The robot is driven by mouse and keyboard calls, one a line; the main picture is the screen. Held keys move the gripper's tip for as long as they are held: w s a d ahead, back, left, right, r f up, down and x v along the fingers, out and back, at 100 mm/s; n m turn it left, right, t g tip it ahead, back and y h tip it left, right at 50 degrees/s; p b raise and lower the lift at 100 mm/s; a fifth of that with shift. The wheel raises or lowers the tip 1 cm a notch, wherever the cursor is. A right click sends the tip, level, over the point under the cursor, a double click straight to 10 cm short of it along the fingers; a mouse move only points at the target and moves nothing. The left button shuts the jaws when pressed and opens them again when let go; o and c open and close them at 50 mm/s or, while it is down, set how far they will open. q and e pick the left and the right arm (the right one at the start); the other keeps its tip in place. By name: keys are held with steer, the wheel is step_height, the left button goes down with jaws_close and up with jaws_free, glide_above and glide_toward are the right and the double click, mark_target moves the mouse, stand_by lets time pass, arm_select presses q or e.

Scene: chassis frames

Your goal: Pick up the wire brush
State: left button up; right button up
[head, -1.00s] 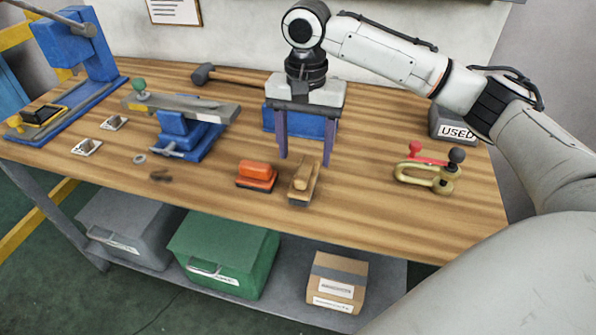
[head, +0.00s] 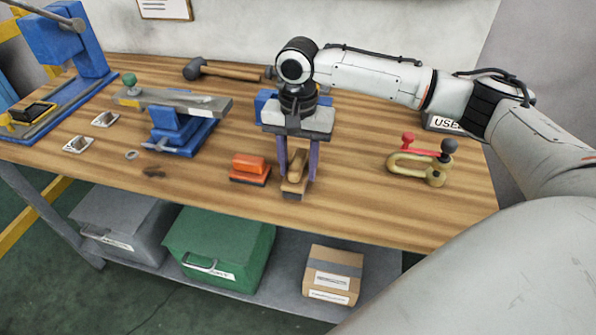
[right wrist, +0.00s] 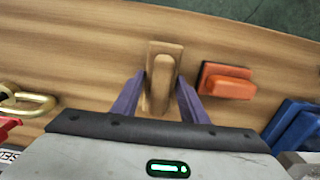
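The wooden object with a raised handle, which looks like the wire brush (head: 294,188), lies on the workbench (head: 345,215) near its front edge. Its bristles are not visible. My right gripper (head: 298,175) points down over it with its two purple fingers apart, one on each side of the handle. In the right wrist view the brush (right wrist: 163,68) lies between the open fingers, with wood showing beyond the tips. I cannot tell whether either finger touches it. My left gripper is not in view.
An orange block with a dark base (head: 249,165) lies just left of the brush. A brass shackle (head: 420,167) lies to the right. A blue vise-like tool (head: 180,127) and a mallet (head: 225,70) are further back. Bare bench lies between brush and shackle.

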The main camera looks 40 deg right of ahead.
mark_target(298, 160)
steer(key=c, duration=0.6)
step_height(298, 160, up, 10)
steer(key=shift+r, duration=0.1)
